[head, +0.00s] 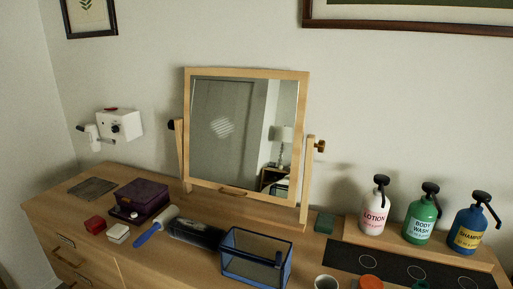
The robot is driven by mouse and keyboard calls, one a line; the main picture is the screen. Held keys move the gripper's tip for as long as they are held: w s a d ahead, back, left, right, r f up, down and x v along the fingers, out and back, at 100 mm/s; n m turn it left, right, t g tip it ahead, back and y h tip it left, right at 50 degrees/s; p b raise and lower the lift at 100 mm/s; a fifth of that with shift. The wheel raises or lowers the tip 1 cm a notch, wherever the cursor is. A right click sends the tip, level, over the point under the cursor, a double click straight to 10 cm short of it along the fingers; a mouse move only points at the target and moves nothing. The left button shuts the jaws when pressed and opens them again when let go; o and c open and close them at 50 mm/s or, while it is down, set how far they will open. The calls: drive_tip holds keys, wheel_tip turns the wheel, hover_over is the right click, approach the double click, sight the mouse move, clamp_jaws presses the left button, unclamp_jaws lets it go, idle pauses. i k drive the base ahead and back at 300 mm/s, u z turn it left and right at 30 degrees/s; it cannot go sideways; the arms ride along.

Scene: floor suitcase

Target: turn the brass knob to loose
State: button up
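A brass-brown knob (320,146) sticks out on the right side of the mirror's wooden stand, at the top of the right post (305,185). Its setting, loose or tight, cannot be told from here. The tilting mirror (235,130) sits in a light wood frame between two posts on the dresser top. A dark knob (172,125) is on the left post. My gripper is not in view.
Lotion (375,212), body wash (420,220) and shampoo (466,228) pump bottles stand on a shelf to the right. A blue-rimmed clear bin (228,262), a purple box (141,197) and a lint roller (156,226) lie in front. A white hair dryer holder (121,124) is on the wall.

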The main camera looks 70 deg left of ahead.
sight(321, 146)
drive_tip(key=u, duration=2.25)
drive_tip(key=k, duration=0.6)
drive_tip(key=z, duration=0.65)
drive_tip(key=i, duration=0.95)
drive_tip(key=u, duration=0.25)
